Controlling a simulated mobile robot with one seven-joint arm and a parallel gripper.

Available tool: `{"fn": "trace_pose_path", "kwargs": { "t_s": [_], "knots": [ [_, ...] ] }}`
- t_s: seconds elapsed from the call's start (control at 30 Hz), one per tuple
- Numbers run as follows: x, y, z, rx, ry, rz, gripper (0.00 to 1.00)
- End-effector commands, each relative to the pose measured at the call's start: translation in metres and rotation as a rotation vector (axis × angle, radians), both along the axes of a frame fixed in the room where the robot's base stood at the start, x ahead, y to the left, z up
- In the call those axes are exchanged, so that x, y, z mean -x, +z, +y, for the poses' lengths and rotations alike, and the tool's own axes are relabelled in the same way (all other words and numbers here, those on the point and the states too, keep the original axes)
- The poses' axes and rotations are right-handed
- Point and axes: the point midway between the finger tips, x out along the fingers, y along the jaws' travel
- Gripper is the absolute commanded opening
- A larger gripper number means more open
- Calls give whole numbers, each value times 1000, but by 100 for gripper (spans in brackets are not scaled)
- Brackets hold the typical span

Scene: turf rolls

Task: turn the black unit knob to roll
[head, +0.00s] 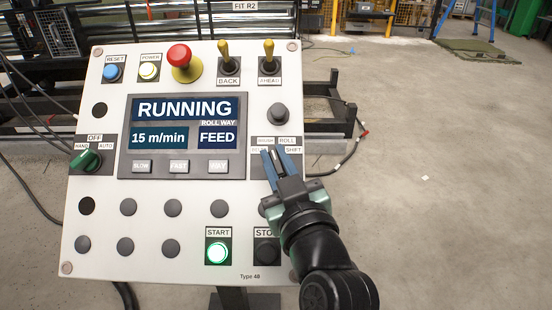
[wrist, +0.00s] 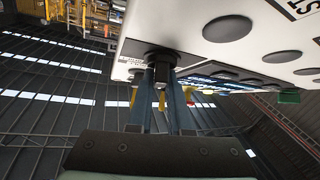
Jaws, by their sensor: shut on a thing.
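The black unit knob (wrist: 160,60) shows in the wrist view between my two blue fingers, against the panel's face. In the head view my gripper (head: 277,154) is at the right side of the panel, its fingers shut on the knob and mostly hiding it. Labels (head: 287,141) around the knob include ROLL at upper right and SHIFT at right; the left ones are partly covered. I cannot tell which label the knob points to. The display (head: 184,109) reads RUNNING, 15 m/min and FEED.
The white control panel (head: 190,267) also carries a red emergency button (head: 180,56), BACK and AHEAD levers, a green selector knob (head: 86,160) and a lit green START button (head: 217,252). STOP (head: 267,251) lies close below my gripper.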

Motion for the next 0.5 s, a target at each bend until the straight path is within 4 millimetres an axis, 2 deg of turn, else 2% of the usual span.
{"fn": "trace_pose_path", "kwargs": {
  "t_s": [0.5],
  "knots": [
    [0, -1, 1, -98, -120, 14, 0]
  ]
}}
